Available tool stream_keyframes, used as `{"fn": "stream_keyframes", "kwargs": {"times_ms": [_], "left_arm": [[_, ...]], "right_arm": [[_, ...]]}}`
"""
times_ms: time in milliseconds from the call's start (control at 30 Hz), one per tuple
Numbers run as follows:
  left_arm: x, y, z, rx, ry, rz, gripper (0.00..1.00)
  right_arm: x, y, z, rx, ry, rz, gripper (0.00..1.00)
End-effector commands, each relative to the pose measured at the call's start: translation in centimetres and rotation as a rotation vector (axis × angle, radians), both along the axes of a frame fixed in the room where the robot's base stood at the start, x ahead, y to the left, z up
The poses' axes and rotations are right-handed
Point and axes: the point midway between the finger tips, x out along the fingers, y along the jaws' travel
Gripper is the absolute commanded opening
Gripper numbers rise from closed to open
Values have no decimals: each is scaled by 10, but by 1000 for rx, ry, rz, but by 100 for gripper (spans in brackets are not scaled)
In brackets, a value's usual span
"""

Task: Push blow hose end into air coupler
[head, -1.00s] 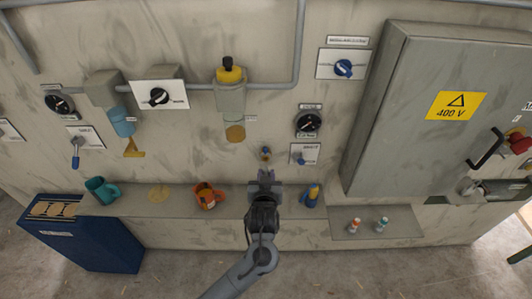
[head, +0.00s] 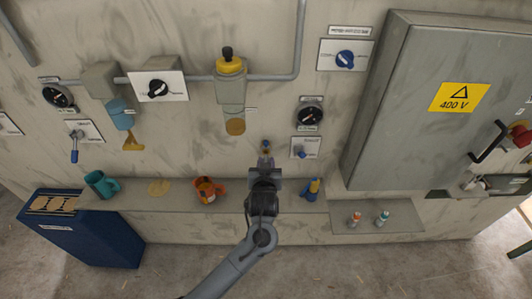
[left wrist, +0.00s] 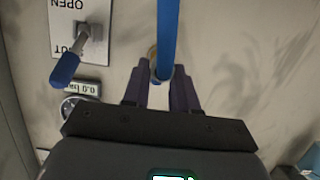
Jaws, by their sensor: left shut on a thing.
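My left gripper (head: 265,164) is close to the wall, just below the small brass-and-blue air coupler (head: 266,147) in the head view. In the left wrist view its two dark fingers (left wrist: 160,88) are shut on the blue hose (left wrist: 168,35), which runs up out of the picture. A bit of brass-coloured fitting shows behind the hose. The hose end is mostly hidden between the fingers, so I cannot tell whether it touches or sits in the coupler. My right gripper is not in view.
A blue-handled valve (left wrist: 66,70) with an open/shut plate is beside the fingers; it also shows in the head view (head: 301,152). A gauge (head: 310,114) is above it. The ledge below holds an orange mug (head: 205,191) and a blue-and-yellow item (head: 312,188).

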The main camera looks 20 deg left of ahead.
Motion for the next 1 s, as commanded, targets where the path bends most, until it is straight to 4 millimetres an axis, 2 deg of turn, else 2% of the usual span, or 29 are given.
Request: {"fn": "stream_keyframes", "kwargs": {"times_ms": [1000], "left_arm": [[22, 6, 0, 0, -1, 0, 0]], "right_arm": [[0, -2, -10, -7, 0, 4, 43]]}}
